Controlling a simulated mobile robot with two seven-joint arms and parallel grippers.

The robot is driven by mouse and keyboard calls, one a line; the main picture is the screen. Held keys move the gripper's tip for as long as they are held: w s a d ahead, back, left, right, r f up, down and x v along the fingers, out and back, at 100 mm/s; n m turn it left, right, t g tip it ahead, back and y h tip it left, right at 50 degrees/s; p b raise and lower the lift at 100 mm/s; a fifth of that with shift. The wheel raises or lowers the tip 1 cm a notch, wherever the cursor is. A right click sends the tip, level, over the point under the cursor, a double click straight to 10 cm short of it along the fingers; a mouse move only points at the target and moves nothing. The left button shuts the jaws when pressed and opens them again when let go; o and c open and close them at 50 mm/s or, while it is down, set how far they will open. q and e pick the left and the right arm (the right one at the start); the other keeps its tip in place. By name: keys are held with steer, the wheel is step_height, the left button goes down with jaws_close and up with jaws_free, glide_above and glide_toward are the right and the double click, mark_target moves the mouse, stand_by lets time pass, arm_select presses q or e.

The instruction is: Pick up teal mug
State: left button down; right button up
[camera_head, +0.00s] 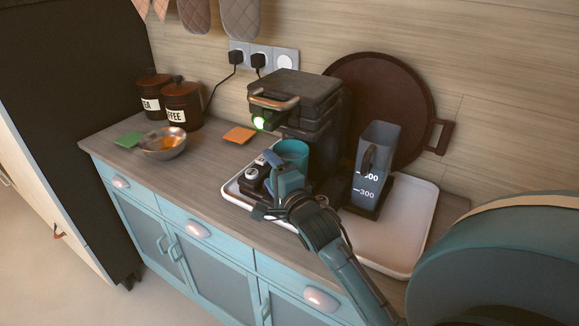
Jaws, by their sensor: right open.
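The teal mug (291,150) stands upright on the white tray at the front of the black coffee machine. Its rim and upper side show; its lower part is hidden behind my right gripper. My right gripper (272,163) is in front of the mug, at its left side, with the arm coming in from the lower right. The gripper is open; its fingers are small and partly hidden against the dark things behind. I cannot tell whether a finger touches the mug. My left gripper is not in view.
The white tray (413,222) holds the coffee machine (297,88), a measuring jug (377,150) on a scale, and small dark items (252,180) left of the gripper. A metal bowl (165,146) and canisters (183,105) stand further left. A round dark pan (385,85) leans on the wall.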

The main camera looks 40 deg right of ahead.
steer(key=shift+c, duration=0.2)
steer(key=c, duration=0.9)
steer(key=shift+r, duration=0.1)
steer(key=shift+c, duration=0.6)
steer(key=shift+r, duration=0.2)
